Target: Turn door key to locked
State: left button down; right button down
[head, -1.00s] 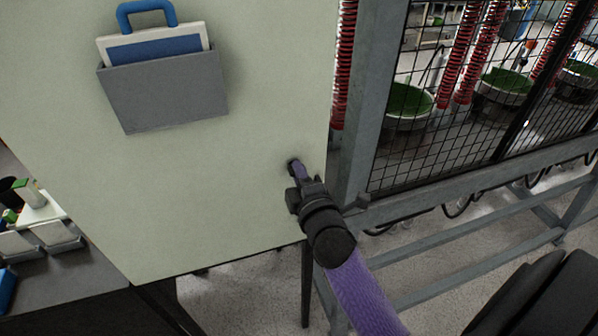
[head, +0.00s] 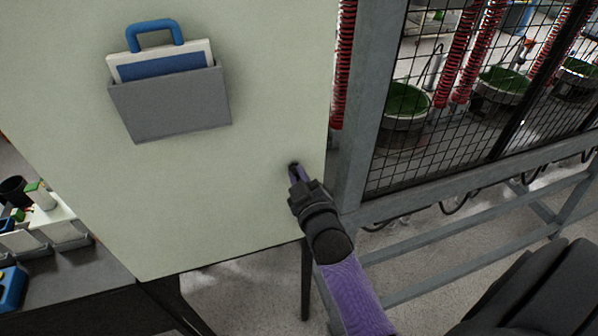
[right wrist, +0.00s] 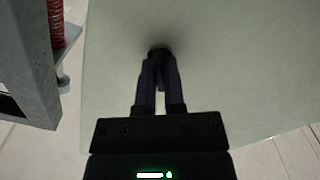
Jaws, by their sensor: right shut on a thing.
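The door (head: 225,205) is a pale green panel that fills the left and middle of the head view; it also fills most of the right wrist view (right wrist: 220,60). The dark lock with the key (head: 294,165) is near the door's right edge, and it shows between my fingertips in the right wrist view (right wrist: 159,51). My right gripper (head: 297,172) reaches up to it and is shut on the key. The fingers hide most of the key, so its turn angle is hard to tell. My left gripper is not in view.
A grey holder (head: 172,105) with a blue-handled board hangs on the door's upper left. A grey metal frame (head: 352,150) and a mesh fence stand close to the right of the door. A dark table (head: 75,290) with small items is at lower left.

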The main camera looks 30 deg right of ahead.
jog(key=m+p, duration=0.1)
jog(key=m, duration=0.2)
jog(key=shift+m, duration=0.3)
jog(key=shift+m+p, duration=0.45)
jog(key=shift+m, duration=1.35)
jog(key=c, duration=0.7)
grip_release()
jog(key=v, duration=1)
jog(key=shift+w, duration=0.1)
